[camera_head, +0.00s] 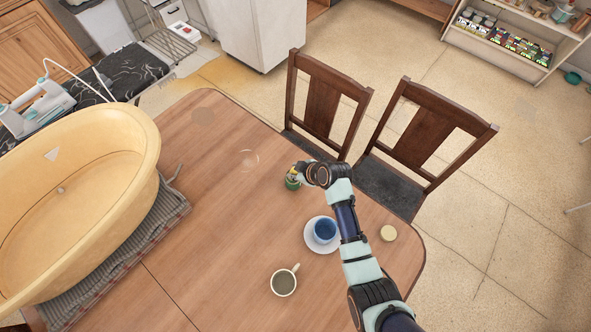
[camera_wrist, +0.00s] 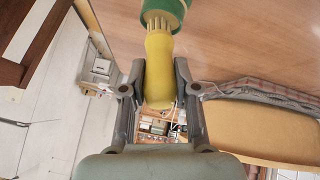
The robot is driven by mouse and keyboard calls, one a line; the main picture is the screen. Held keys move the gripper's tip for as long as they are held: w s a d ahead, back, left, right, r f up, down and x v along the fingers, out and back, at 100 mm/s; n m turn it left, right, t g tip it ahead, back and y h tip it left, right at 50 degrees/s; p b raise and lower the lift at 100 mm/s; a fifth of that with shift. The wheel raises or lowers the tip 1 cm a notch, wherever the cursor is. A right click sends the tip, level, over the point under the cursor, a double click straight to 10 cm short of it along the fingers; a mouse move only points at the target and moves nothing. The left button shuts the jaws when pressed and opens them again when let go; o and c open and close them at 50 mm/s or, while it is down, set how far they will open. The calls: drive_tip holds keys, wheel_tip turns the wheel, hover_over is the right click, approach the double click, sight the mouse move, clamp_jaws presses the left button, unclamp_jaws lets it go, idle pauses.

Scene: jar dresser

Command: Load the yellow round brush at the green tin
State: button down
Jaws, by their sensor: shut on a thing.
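The yellow round brush (camera_wrist: 159,65) is between the fingers of my gripper (camera_wrist: 160,95), which is shut on its yellow handle. Its pale bristles point away from my gripper and meet the green tin (camera_wrist: 182,8) at the top of the wrist view. The bristles overlap the tin's opening; I cannot tell how deep they reach. In the head view the green tin (camera_head: 292,184) stands on the wooden table, directly under my gripper (camera_head: 297,172). A little of the yellow brush shows above it, and my wrist hides the rest.
A blue cup on a white saucer (camera_head: 310,243) stands close by, beside my forearm. A mug of dark liquid (camera_head: 284,282) and a round pale lid (camera_head: 388,233) are also on the table (camera_head: 200,225). A large yellow tub (camera_head: 140,150) fills the left. Two chairs (camera_head: 325,105) stand behind.

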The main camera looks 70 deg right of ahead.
wheel_tip(320, 180, up, 7)
drive_tip(key=p, duration=0.5)
drive_tip(key=shift+f, duration=0.25)
